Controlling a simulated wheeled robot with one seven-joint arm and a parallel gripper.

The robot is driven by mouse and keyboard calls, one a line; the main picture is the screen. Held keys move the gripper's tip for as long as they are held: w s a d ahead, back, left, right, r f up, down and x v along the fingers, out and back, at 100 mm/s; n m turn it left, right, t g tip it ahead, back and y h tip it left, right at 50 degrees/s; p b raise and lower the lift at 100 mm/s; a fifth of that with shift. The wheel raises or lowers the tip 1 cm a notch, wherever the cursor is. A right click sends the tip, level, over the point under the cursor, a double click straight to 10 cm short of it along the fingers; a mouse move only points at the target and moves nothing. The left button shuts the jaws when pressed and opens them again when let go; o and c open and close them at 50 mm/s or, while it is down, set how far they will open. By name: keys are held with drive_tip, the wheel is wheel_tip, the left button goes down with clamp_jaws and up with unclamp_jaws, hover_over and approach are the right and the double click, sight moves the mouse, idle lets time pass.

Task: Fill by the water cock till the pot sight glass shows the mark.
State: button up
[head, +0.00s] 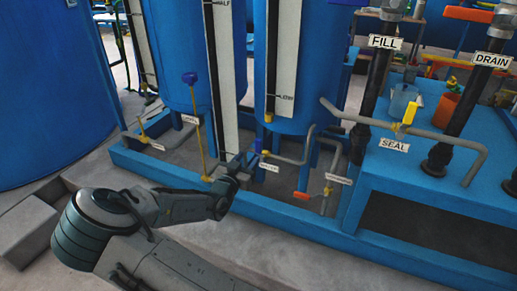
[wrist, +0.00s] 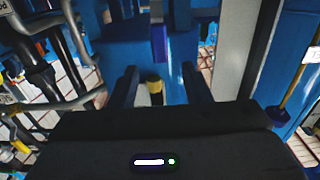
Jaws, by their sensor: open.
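A cock with a blue lever (head: 257,146) and a brass body (head: 265,153) sits low on a grey pipe under the middle blue vessel; its small label (head: 268,168) is too small to read surely. My gripper (head: 246,161) is open and empty, just left of this lever. In the wrist view the blue lever (wrist: 158,43) stands upright ahead of my open fingers (wrist: 160,82), with a brass fitting (wrist: 155,88) between them. I cannot tell whether they touch. A tall pale sight-glass panel (head: 286,55) on the middle vessel bears a small mark label (head: 287,97). No liquid level is readable.
A yellow-handled SEAL cock (head: 409,112) and thick FILL (head: 375,90) and DRAIN (head: 465,105) pipes stand at right. A low orange-handled cock (head: 301,195) is nearby. A thin yellow rod (head: 198,125) stands left of my gripper.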

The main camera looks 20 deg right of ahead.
sight(257, 146)
drive_tip(key=b+x, duration=0.2)
drive_tip(key=x, duration=0.7)
drive_tip(key=shift+w+d+f, duration=0.1)
drive_tip(key=shift+d, duration=0.05)
clamp_jaws()
